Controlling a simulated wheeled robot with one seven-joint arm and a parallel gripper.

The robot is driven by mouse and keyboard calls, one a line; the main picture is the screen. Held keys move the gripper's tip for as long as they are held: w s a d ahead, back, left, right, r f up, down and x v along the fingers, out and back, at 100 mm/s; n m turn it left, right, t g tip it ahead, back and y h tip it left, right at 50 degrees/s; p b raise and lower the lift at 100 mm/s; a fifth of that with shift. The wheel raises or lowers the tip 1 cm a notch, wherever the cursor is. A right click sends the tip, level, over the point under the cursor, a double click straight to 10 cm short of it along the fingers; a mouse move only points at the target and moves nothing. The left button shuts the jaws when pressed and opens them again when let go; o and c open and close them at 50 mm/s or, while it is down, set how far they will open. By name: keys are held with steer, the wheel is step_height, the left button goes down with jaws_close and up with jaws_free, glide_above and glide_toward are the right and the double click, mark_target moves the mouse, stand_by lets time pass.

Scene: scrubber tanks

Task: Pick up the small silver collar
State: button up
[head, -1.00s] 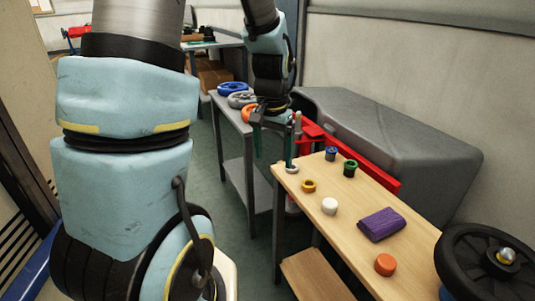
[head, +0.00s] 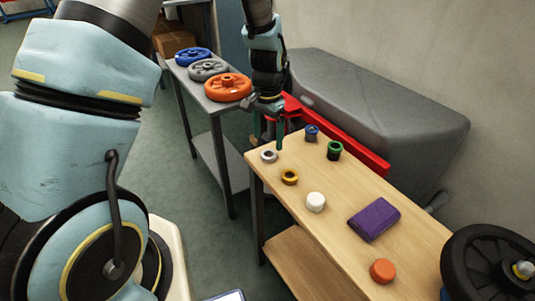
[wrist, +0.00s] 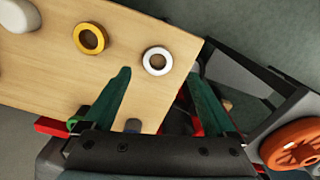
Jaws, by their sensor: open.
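The small silver collar (head: 269,156) is a pale ring lying flat near the far left corner of the wooden table (head: 330,225). In the wrist view the collar (wrist: 157,61) lies near the table's edge, ahead of the space between my fingers. My gripper (head: 268,135) has green fingers and is open and empty, just behind the collar in the head view. In the wrist view my gripper (wrist: 160,88) shows its fingers spread wide, one on each side of the collar's line. I cannot tell the fingertips' height above the table.
A yellow ring (head: 289,177), a white cap (head: 315,202), blue (head: 311,133) and green (head: 334,150) collars, a purple block (head: 374,219) and an orange cap (head: 383,271) share the table. A red bar (head: 345,145) runs behind. A grey table (head: 205,90) holds several wheels.

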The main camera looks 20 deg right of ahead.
mark_target(268, 149)
steer(key=shift+s+f+p, duration=0.15)
steer(key=shift+f+p, duration=0.25)
steer(key=shift+f, duration=0.9)
steer(key=shift+s+f+p, duration=0.1)
steer(key=shift+f+p, duration=0.25)
steer(key=shift+f, duration=0.9)
jaws_close()
